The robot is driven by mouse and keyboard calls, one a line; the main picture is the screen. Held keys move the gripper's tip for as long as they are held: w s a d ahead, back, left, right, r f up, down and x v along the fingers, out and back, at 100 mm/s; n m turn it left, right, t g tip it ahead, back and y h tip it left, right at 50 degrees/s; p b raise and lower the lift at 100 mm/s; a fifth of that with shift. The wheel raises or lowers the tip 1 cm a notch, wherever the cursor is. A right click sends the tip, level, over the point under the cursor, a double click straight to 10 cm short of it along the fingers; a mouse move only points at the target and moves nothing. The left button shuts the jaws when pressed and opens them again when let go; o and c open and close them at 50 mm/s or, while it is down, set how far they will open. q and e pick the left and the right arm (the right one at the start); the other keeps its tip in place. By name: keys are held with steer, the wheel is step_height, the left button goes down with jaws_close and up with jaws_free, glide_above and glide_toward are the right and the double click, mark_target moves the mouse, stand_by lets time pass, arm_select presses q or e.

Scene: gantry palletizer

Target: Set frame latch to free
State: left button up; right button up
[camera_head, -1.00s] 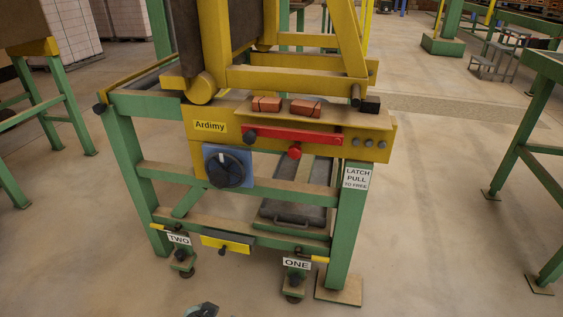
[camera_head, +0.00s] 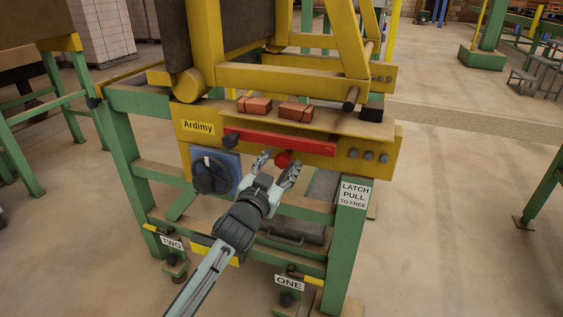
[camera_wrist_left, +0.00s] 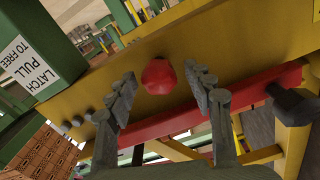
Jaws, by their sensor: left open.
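The frame latch shows as a red knob (camera_head: 283,158) below a red bar (camera_head: 290,143) on the yellow beam. In the left wrist view the red knob (camera_wrist_left: 159,77) is ahead of and between the two fingers, with the red bar (camera_wrist_left: 170,124) below it there. My left gripper (camera_head: 276,163) is open at the knob, its fingers to either side; I cannot tell whether they touch it. A white sign (camera_head: 354,193) reading "LATCH PULL TO FREE" is on the green post, and also shows in the left wrist view (camera_wrist_left: 28,66). My right gripper is out of view.
A blue plate with a black rotary switch (camera_head: 213,173) is left of my gripper. Orange bricks (camera_head: 255,105) sit on the ledge above the bar. Labels "TWO" (camera_head: 171,243) and "ONE" (camera_head: 289,283) mark the lower frame.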

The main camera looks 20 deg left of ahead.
arm_select(q)
steer(key=shift+w, duration=0.45)
jaws_close()
